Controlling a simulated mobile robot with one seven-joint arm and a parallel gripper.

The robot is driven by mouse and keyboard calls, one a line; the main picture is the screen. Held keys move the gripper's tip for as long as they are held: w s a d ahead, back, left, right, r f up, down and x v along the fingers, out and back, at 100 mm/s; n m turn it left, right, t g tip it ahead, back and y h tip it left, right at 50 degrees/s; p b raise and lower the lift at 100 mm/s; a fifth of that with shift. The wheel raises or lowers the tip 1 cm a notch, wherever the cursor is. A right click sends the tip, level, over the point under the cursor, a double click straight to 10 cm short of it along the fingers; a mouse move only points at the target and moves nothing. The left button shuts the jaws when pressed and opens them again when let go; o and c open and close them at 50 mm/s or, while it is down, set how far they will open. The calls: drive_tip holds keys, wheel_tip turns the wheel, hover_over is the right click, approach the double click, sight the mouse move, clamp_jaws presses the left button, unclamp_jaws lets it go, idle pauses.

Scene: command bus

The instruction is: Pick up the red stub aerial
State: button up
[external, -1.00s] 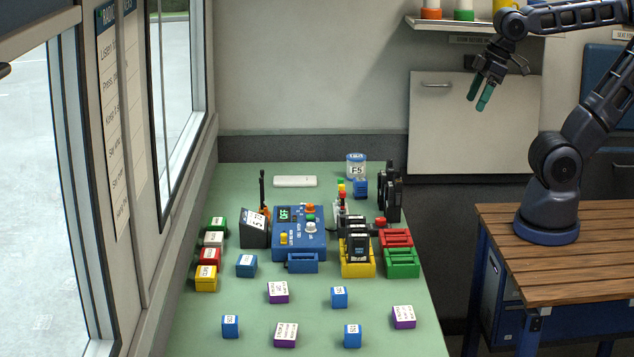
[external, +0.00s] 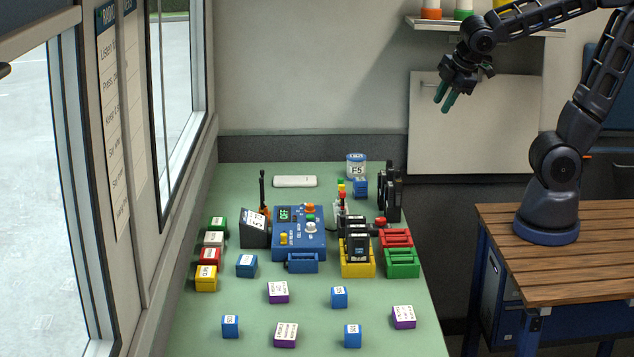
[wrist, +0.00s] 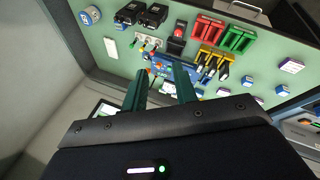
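My gripper (external: 444,98) is high above and right of the bench, far from the stubs. Its two green fingers (wrist: 160,72) are apart with nothing between them.
A blue control box (external: 300,240), black radios in a yellow tray (external: 358,269), and red (external: 397,237) and green (external: 402,263) trays crowd the bench. A labelled jar (external: 356,166) stands behind the stubs. Small blue and purple blocks lie in front. The air between gripper and bench is clear.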

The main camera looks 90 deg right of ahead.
drive_tip(key=w+d+f+n+h, duration=0.2)
drive_tip(key=w+d+f+n, duration=0.25)
drive_tip(key=w, duration=0.25)
drive_tip(key=n, duration=1.8)
approach(343, 192)
drive_tip(key=d+f, duration=0.1)
drive_tip(key=f, duration=0.1)
drive_tip(key=shift+t+y, duration=0.3)
drive_tip(key=shift+y, duration=0.1)
drive_tip(key=shift+d+x, duration=0.15)
drive_tip(key=shift+x, duration=2.4)
drive_tip(key=shift+d+x, duration=0.15)
drive_tip(key=shift+x, duration=2.35)
drive_tip(key=shift+w+r, duration=0.1)
drive_tip(key=shift+r, duration=0.05)
clamp_jaws()
